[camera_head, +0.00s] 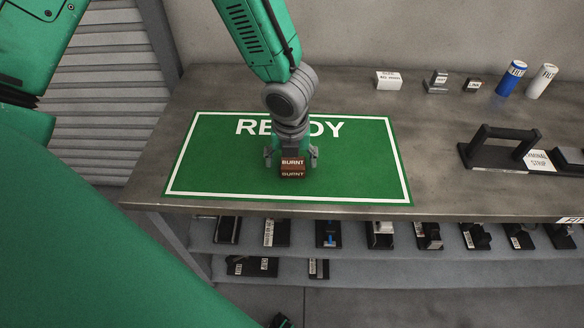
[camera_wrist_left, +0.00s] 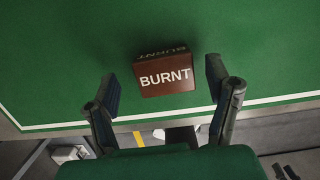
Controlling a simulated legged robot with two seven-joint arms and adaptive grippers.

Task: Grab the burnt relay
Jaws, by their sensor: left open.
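The burnt relay (camera_head: 292,169) is a small dark red-brown block with white "BURNT" lettering. It sits on the green "READY" mat (camera_head: 350,170) on the grey bench. My left gripper (camera_head: 291,160) is open above the relay, with a finger on either side of it in the head view. In the left wrist view the relay (camera_wrist_left: 165,75) lies just ahead of and between the two spread fingertips (camera_wrist_left: 160,82), with a gap to each. Its underside and contact with the mat are hidden. My right gripper does not show.
On the bench to the right are a black handled holder (camera_head: 500,148), a white label block (camera_head: 388,80), small grey parts (camera_head: 437,82), a blue cylinder (camera_head: 511,78) and a white cylinder (camera_head: 541,81). Shelves below the front edge hold several dark parts (camera_head: 328,232). The mat around the relay is clear.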

